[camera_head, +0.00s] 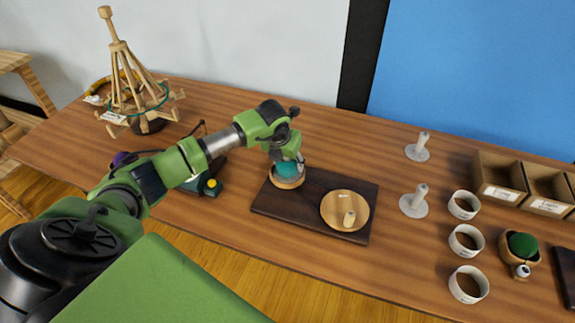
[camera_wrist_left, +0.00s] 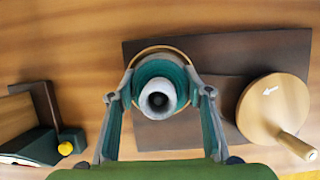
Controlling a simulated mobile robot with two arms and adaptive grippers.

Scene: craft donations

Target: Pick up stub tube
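A short pale tube with a dark hollow end (camera_wrist_left: 158,98), which looks like the stub tube, stands in the middle of a teal yarn winding (camera_wrist_left: 150,70). The yarn sits on a round wooden base at the left end of a dark board; the yarn also shows in the head view (camera_head: 288,170). My left gripper (camera_wrist_left: 159,90) is above it, its fingers open on either side of the yarn and tube, with no clear grip. In the head view, the left gripper (camera_head: 288,158) hides most of the tube. My right gripper is not in view.
The dark board (camera_head: 268,203) also bears a wooden disc with a peg handle (camera_head: 340,205). A dark teal device with a yellow knob (camera_head: 211,184) is left of it. Two grey spindle stands (camera_head: 413,204), several white rings (camera_head: 465,241) and cardboard bins (camera_head: 497,178) stand right.

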